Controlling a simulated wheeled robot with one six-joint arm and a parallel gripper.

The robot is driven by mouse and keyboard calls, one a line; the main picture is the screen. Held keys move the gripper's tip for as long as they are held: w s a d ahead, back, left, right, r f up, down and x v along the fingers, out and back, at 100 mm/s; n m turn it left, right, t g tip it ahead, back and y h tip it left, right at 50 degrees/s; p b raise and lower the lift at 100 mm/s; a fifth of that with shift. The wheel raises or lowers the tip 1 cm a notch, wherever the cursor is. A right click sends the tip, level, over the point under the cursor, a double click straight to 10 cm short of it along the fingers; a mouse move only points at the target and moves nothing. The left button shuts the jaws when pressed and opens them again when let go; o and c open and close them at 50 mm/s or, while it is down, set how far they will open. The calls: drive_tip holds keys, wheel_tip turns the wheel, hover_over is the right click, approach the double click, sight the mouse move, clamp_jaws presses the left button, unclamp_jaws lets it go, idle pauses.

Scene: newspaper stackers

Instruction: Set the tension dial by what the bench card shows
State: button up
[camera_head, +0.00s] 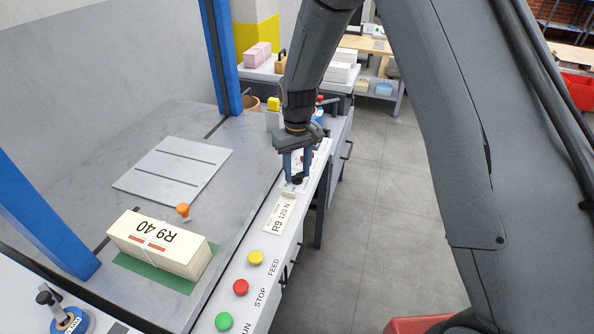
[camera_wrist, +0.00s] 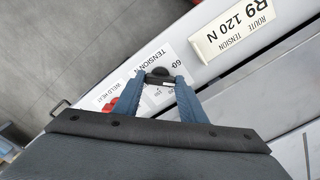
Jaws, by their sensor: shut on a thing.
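My gripper (camera_head: 297,172) is over the control rail and is shut on the black tension dial (camera_head: 297,180). In the wrist view the dial (camera_wrist: 157,75) sits between the blue fingertips, beside a white scale plate (camera_wrist: 150,62) lettered TENSION. A 60 shows on the plate; other numbers are partly hidden by the fingers, and I cannot tell where the dial points. The bench card (camera_head: 280,213) lies on the rail close to the dial and reads R9 120 N. In the wrist view the card (camera_wrist: 237,32) reads ROUTE R9, TENSION 120 N.
The rail carries yellow (camera_head: 256,257), red (camera_head: 241,287) and green (camera_head: 224,321) buttons, with FEED and STOP readable. A bundle marked R9 40 (camera_head: 158,243) lies on a green mat on the grey table. Blue posts (camera_head: 221,55) stand at the table.

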drive_tip(key=o, duration=1.1)
drive_tip(key=shift+c, duration=0.2)
wheel_tip(320, 180, up, 7)
drive_tip(key=shift+w+r+b, duration=0.1)
drive_tip(key=shift+b, duration=0.8)
drive_tip(key=shift+r, duration=0.35)
